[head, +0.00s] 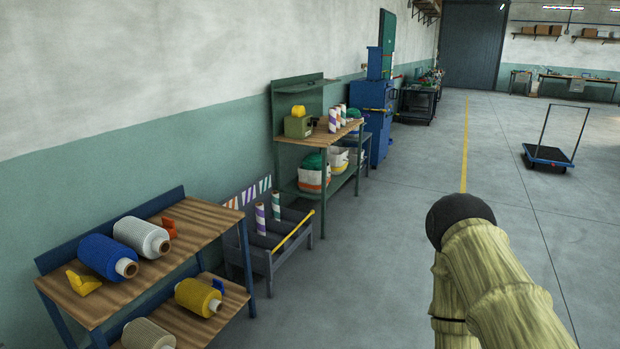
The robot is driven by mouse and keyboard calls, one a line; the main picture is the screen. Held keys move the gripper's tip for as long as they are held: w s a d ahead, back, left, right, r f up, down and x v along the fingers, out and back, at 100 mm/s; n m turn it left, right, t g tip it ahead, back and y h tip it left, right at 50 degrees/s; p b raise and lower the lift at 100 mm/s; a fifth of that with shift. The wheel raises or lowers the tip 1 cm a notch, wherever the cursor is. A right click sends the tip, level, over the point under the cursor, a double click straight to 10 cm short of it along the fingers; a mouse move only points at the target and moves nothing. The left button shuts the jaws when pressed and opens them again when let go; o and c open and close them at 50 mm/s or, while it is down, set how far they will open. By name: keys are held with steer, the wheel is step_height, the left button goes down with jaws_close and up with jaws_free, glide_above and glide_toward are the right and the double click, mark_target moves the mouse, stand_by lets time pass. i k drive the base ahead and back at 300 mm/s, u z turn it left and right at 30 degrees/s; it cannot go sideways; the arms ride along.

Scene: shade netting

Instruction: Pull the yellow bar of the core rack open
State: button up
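The core rack (262,261) is a low dark grey rack standing on the floor by the left wall, between two workbenches. Its yellow bar (294,232) runs slantwise along its front upper side, apart from me. Two striped cores (275,206) stand upright in the rack, and a row of coloured strips shows on its back panel. My arm, in a tan fabric cover with a dark rounded joint, is at the lower right. My gripper is not in view.
A blue-framed wooden bench (181,247) with netting rolls stands at the near left. A green bench (310,134) with cores and bags stands beyond the rack. A blue flat trolley (548,156) is at the far right. The floor (370,270) right of the rack is clear.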

mark_target(312, 211)
steer(key=u, duration=0.1)
steer(key=i, duration=1.9)
steer(key=u, duration=0.35)
steer(key=i, duration=1.9)
steer(key=z, duration=0.15)
